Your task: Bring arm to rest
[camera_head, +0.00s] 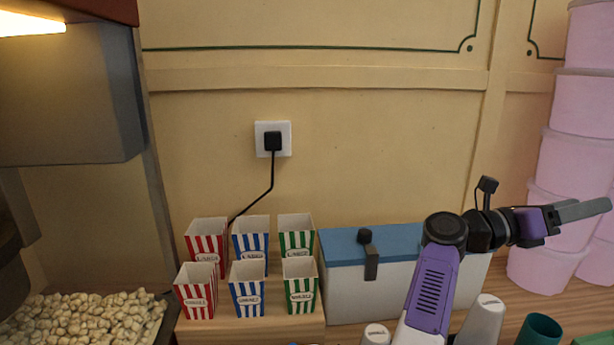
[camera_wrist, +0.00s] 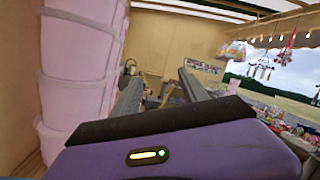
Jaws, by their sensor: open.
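My gripper (camera_head: 584,210) is at the right of the head view, held in the air above the counter and pointing right, in front of the stacked pink tubs. In the wrist view my gripper (camera_wrist: 160,95) shows two grey fingers spread apart with nothing between them. My purple and black arm rises from the lower middle right of the head view and bends to the right.
Pink tubs (camera_head: 575,155) stand stacked at the right, close to the gripper; they fill the left of the wrist view (camera_wrist: 75,75). A blue-lidded white box (camera_head: 345,295) stands behind my arm. Striped cartons (camera_head: 248,290) and popcorn (camera_head: 85,318) are at left.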

